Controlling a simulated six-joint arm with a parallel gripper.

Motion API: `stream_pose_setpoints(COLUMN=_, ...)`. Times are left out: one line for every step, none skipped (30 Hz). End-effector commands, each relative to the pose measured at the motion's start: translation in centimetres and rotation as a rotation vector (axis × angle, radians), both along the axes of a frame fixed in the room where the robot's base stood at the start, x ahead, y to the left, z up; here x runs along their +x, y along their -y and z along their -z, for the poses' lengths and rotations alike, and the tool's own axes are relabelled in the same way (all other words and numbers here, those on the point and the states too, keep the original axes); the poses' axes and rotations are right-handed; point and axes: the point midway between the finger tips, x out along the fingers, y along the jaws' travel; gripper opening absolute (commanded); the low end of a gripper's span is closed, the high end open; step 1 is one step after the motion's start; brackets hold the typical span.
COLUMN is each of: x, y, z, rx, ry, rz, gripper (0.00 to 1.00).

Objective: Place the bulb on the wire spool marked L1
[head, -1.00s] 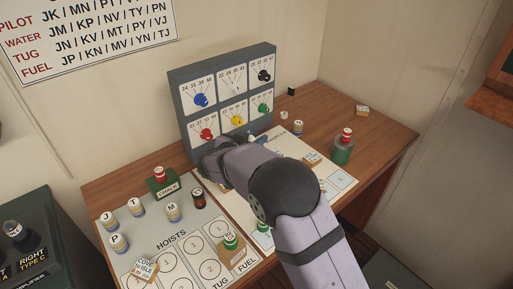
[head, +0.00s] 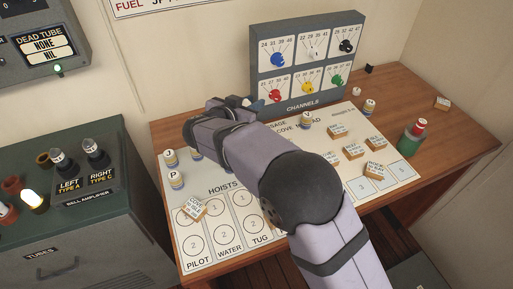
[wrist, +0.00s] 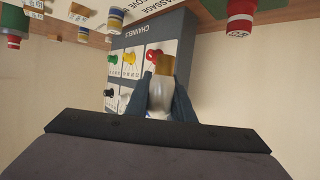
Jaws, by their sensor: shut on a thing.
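My gripper (wrist: 166,95) is shut on a bulb, with one dark blue finger on each side of it. The bulb (wrist: 160,98) has a pale glass body and a brass-coloured base that points away from the wrist. In the head view my gripper (head: 252,106) is at the lower left corner of the channels panel, and the bulb cannot be made out there. I cannot make out a wire spool marked L1 in any view.
The channels panel (head: 305,62) stands at the back of the desk. A green cabinet (head: 95,225) with a bell amplifier (head: 85,180) and a lit tube (head: 34,203) is at the left.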

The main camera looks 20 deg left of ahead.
Motion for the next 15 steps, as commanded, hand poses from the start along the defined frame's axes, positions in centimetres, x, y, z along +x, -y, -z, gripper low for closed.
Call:
stream_pose_setpoints(x=-0.8, y=-0.8, z=-0.5, rx=0.003, ry=0.0, rz=0.0, gripper=0.01)
stream_pose_setpoints(x=-1.2, y=-0.9, z=-0.9, rx=0.003, ry=0.001, rz=0.01, gripper=0.01)
stream_pose_setpoints(x=-1.7, y=-1.0, z=-1.2, rx=0.002, ry=0.0, rz=0.024, gripper=0.01)
stream_pose_setpoints(x=-1.7, y=-0.8, z=-1.4, rx=0.002, ry=0.001, rz=0.039, gripper=0.01)
stream_pose_setpoints(x=-1.9, y=-0.6, z=-1.6, rx=0.002, ry=0.0, rz=0.053, gripper=0.01)
stream_pose_setpoints(x=-1.9, y=-0.1, z=-1.8, rx=0.002, ry=0.0, rz=0.077, gripper=0.01)
stream_pose_setpoints(x=-1.9, y=0.3, z=-1.9, rx=0.001, ry=0.0, rz=0.095, gripper=0.01)
stream_pose_setpoints(x=-2.0, y=0.6, z=-2.1, rx=0.001, ry=0.0, rz=0.11, gripper=0.01)
stream_pose_setpoints(x=-2.0, y=1.2, z=-2.2, rx=0.001, ry=-0.001, rz=0.134, gripper=0.01)
stream_pose_setpoints(x=-2.1, y=1.5, z=-2.3, rx=0.0, ry=0.0, rz=0.152, gripper=0.01)
stream_pose_setpoints(x=-2.2, y=2.0, z=-2.3, rx=0.0, ry=0.0, rz=0.17, gripper=0.01)
stream_pose_setpoints(x=-2.3, y=2.5, z=-2.4, rx=0.0, ry=-0.001, rz=0.194, gripper=0.01)
stream_pose_setpoints(x=-2.4, y=3.0, z=-2.4, rx=0.0, ry=-0.001, rz=0.211, gripper=0.01)
stream_pose_setpoints(x=-2.5, y=3.4, z=-2.5, rx=-0.001, ry=0.0, rz=0.228, gripper=0.01)
stream_pose_setpoints(x=-2.7, y=4.0, z=-2.4, rx=-0.002, ry=-0.001, rz=0.245, gripper=0.01)
